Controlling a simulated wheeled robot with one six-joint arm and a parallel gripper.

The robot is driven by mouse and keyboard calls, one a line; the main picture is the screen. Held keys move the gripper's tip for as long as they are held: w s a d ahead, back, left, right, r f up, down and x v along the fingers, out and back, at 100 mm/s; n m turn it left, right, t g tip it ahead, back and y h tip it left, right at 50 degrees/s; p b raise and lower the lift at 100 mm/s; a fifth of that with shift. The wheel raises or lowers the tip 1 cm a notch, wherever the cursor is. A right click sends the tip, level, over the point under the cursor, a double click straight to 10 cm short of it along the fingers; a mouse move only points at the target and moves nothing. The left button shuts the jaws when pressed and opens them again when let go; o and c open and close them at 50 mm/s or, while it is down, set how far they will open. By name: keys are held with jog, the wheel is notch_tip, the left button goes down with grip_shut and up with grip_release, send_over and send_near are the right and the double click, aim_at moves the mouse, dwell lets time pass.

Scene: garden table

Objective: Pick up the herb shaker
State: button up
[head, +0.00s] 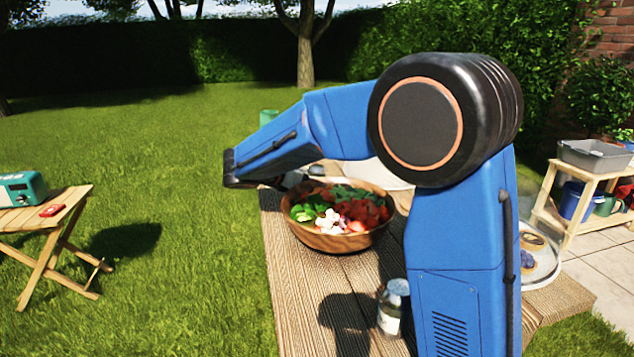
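A small glass jar (391,308) with a grey lid and a pale label stands upright on the wooden table at the front, just left of my arm's blue column. It looks like the herb shaker, but its label is too small to read. My arm reaches left over the table, and its black wrist (234,168) is beyond the salad bowl, well away from the jar. My gripper is mostly hidden behind the arm; a small grey part (293,179) shows above the bowl. I cannot see its fingers clearly.
A wooden bowl (340,241) of salad stands mid-table. A green container (268,117) shows behind the arm. A folding side table (42,213) with a radio is left; a shelf (562,226) is right.

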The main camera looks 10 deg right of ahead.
jog(key=shift+x, duration=2)
jog(key=shift+a+f, duration=0.1)
jog(key=c, duration=1.2)
